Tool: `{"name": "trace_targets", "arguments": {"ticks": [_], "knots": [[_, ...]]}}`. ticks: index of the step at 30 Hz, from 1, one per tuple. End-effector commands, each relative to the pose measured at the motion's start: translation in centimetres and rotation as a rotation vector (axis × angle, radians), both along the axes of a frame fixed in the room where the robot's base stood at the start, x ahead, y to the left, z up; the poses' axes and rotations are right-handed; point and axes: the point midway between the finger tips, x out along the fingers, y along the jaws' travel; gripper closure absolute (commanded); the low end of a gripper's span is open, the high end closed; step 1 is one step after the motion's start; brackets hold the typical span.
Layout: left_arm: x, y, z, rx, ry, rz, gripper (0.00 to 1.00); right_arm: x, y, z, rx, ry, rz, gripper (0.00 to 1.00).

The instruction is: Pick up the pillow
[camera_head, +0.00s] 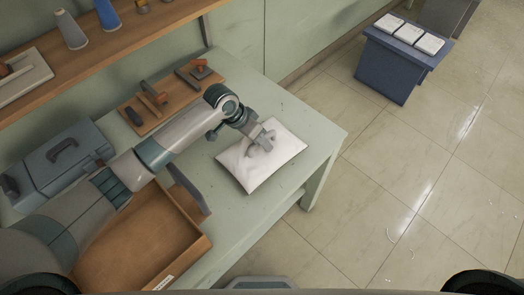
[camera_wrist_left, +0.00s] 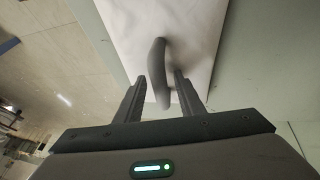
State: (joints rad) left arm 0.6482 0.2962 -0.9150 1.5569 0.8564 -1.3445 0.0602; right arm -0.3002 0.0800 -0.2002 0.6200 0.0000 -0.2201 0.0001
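The white pillow (camera_head: 270,174) lies on the pale green table near its right end. My left gripper (camera_head: 264,143) is over the pillow's upper middle, pointing down at it. In the left wrist view the pillow (camera_wrist_left: 198,22) fills the top centre. A grey curved ridge or loop (camera_wrist_left: 157,72) stands up from it between the two fingers of my left gripper (camera_wrist_left: 159,86). The fingers are apart, with narrow gaps showing beside the ridge; no firm contact shows. My right gripper is not in view.
A wooden tray (camera_head: 192,245) and a grey toolbox (camera_head: 60,160) are on the table's left part. A tool board (camera_head: 165,98) lies along the back by the wall. A blue stand (camera_head: 385,72) with white items is on the floor. Table around the pillow is clear.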

Motion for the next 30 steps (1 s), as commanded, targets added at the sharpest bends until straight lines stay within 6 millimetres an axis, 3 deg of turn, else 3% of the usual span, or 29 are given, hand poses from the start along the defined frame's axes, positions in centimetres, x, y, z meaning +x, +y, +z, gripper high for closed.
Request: {"name": "trace_targets", "arguments": {"ticks": [1, 4, 19, 27, 30], "knots": [[0.0, 0.0, 0.0, 0.0, 0.0, 0.0, 0.78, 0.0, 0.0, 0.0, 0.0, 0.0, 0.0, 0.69], [0.0, 0.0, 0.0, 0.0, 0.0, 0.0, 1.0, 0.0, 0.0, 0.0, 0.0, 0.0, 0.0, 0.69], [0.1, 0.0, 0.6, -0.001, -0.001, 0.0, 1.0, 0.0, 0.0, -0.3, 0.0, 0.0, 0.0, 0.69], [0.2, 0.0, 3.9, -0.002, -0.006, -0.002, 1.0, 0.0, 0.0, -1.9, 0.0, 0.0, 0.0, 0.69], [-1.2, -1.4, 5.0, -0.004, -0.003, -0.005, 1.0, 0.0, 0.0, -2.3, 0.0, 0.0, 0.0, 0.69]]}}
